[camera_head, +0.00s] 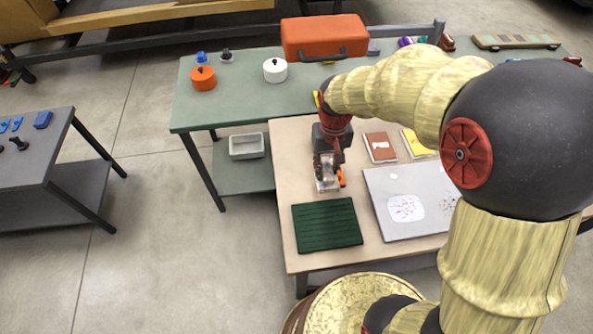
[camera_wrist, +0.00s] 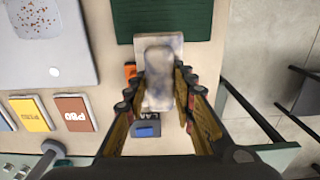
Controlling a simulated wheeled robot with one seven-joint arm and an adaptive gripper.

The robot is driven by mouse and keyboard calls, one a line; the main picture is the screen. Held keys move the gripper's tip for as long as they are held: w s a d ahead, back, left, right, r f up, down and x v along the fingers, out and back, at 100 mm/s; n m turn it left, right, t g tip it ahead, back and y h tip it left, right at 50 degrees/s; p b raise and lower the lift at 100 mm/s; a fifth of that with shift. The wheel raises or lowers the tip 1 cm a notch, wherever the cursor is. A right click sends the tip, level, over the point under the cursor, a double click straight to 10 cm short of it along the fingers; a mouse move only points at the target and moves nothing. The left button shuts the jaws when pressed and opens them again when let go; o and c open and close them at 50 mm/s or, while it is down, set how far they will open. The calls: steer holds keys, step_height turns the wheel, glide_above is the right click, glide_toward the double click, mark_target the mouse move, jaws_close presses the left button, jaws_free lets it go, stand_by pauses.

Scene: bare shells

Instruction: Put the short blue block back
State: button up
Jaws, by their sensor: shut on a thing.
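My gripper (camera_wrist: 160,92) is over the tan table and shut on a pale, mottled grey-blue piece with a rounded top. This piece (camera_wrist: 158,62) sits between the fingers over a pale rectangular base, and I cannot tell whether they are one thing. In the head view my gripper (camera_head: 328,164) points down, hiding part of the piece. A small blue block-like thing (camera_wrist: 147,131) shows in a dark holder near the fingers. Another blue block (camera_head: 43,119) lies on the grey table at left. I cannot tell which is the short blue block.
A dark green ribbed mat (camera_head: 327,225) lies in front of my gripper. An orange thing (camera_wrist: 130,70) is close beside the pale base. A grey panel (camera_head: 405,205) and labelled cards (camera_head: 380,147) lie to the right. A green table (camera_head: 240,105) stands behind.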

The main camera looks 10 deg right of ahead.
steer(key=w+a+f+b, duration=0.1)
steer(key=w+a+f, duration=0.2)
steer(key=w+a+f+b, duration=0.1)
steer(key=w+a+f, duration=0.2)
steer(key=a+f, duration=0.1)
steer(key=shift+w+f, duration=0.3)
steer(key=shift+w, duration=0.1)
steer(key=shift+w+a+f, duration=0.1)
steer(key=shift+w+f, duration=0.05)
steer(key=shift+f, duration=0.1)
steer(key=shift+w+a+f+b, duration=0.15)
steer(key=shift+f+b, duration=0.5)
steer(key=shift+f, duration=1.05)
steer(key=shift+f, duration=0.15)
steer(key=o, duration=0.9)
steer(key=shift+o, duration=0.6)
